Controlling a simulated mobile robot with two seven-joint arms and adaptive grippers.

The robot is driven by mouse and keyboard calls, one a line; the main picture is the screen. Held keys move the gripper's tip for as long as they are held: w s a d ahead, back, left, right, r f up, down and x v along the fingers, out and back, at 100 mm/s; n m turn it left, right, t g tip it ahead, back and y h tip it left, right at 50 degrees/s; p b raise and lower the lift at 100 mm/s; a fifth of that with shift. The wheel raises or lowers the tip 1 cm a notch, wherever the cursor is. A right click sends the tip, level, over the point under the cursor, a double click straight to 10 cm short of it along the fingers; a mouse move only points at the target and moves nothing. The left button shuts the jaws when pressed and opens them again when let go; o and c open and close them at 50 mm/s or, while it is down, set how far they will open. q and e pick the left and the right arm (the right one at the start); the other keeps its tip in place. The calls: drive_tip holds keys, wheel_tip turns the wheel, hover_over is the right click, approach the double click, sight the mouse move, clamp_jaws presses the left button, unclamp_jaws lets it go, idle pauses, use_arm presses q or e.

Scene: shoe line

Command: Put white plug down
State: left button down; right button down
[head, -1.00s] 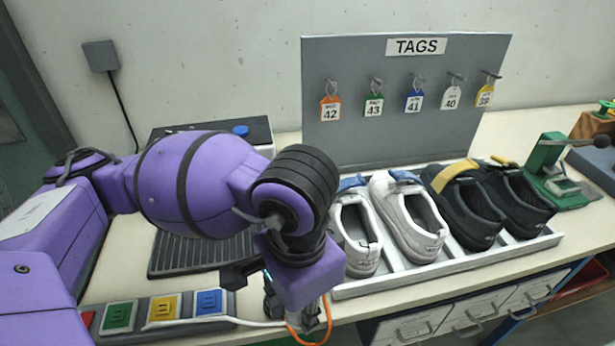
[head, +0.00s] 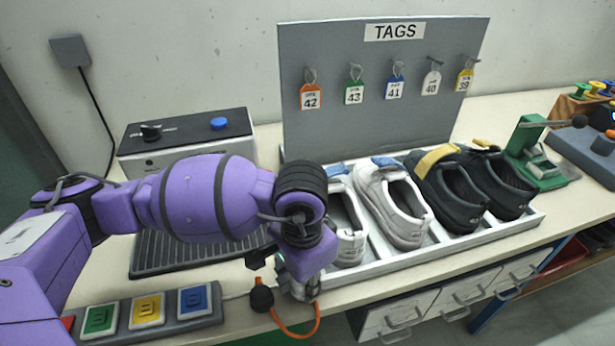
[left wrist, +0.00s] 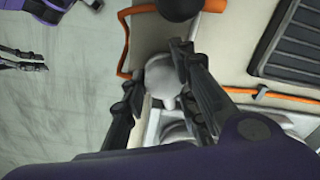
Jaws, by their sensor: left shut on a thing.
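My left gripper (head: 292,290) is at the front edge of the bench, between the colored pads and the shoe tray. In the left wrist view its two dark fingers (left wrist: 165,98) are closed around a pale, rounded thing, which I take to be the white plug (left wrist: 162,75). The plug is hidden in the head view by the gripper and wrist. An orange cable (head: 296,334) loops below the gripper. In the left wrist view, dark finger-like parts at the left edge look like my right gripper (left wrist: 22,60), over the floor; its opening is unclear.
A shoe tray (head: 440,246) holds two white and two dark shoes right of the gripper. Red, green, yellow and blue pads (head: 148,310) lie left. A ribbed black mat (head: 150,262) and a control box (head: 190,135) are behind. The tag board (head: 300,130) stands at the back.

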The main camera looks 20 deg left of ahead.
use_arm(q)
drive_tip(key=shift+f, duration=0.2)
drive_tip(key=shift+f, duration=0.2)
drive_tip(key=c, duration=1.4)
unclamp_jaws()
drive_tip(key=shift+r, duration=0.1)
